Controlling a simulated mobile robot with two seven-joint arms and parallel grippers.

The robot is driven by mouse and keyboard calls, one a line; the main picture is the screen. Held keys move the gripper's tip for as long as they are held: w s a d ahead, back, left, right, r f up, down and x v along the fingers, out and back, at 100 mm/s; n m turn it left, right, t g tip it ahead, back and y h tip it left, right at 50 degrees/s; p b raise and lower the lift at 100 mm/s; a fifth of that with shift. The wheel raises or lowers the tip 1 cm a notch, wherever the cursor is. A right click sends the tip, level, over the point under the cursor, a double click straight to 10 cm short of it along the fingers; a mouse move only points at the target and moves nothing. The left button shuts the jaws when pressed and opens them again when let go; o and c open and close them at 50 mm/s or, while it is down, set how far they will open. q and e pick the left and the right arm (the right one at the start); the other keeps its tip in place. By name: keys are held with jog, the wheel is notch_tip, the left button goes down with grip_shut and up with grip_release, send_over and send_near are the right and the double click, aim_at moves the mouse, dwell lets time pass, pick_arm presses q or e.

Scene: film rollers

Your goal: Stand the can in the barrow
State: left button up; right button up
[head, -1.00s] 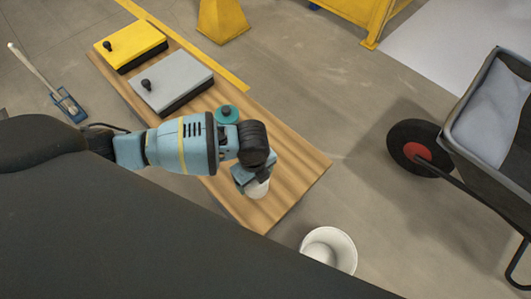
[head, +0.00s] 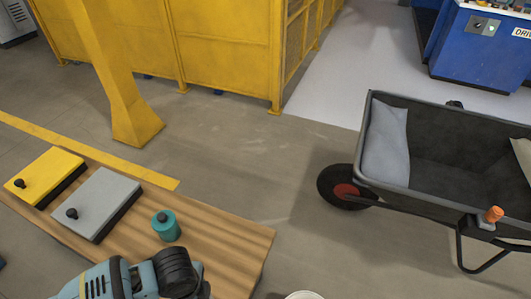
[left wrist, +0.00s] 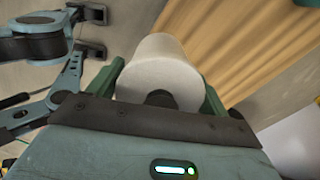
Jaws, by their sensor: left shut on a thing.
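A white cylinder (left wrist: 158,60), which looks like the can, sits between the green fingers of my left gripper (left wrist: 160,84) in the left wrist view. The gripper is shut on it, and a dark round part covers some of its near end. The dark grey barrow (head: 425,206) stands on the floor at the right, well away from the arm. My right gripper is not in view.
The table (head: 215,243) bears a teal pot (head: 166,229), a grey box (head: 100,203) and a yellow box (head: 44,176). A grey sack (head: 386,140) lies at the barrow's left end, a beige one (head: 523,158) at the right. Bare floor separates table and barrow.

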pick_arm(q)
jog(key=r+n+p, duration=0.2)
jog(key=r+n, duration=0.1)
jog(key=s+a+r+n+p, duration=0.1)
jog(key=r+n+p, duration=0.1)
jog(key=r, duration=0.2)
jog(key=r+n+p, duration=0.2)
jog(key=r+n, duration=0.1)
jog(key=r, duration=0.1)
jog(key=shift+s+a+r+n+p, duration=0.15)
jog(key=shift+s+r+n+p, duration=0.05)
jog(key=shift+s+n+p, duration=0.15)
notch_tip(320, 180, up, 13)
jog(key=a+n+p, duration=0.2)
jog(key=n+p, duration=0.4)
jog(key=n, duration=0.3)
jog(key=shift+s+a+f, duration=0.2)
jog(key=shift+s+a, duration=0.1)
jog(key=shift+s, duration=0.15)
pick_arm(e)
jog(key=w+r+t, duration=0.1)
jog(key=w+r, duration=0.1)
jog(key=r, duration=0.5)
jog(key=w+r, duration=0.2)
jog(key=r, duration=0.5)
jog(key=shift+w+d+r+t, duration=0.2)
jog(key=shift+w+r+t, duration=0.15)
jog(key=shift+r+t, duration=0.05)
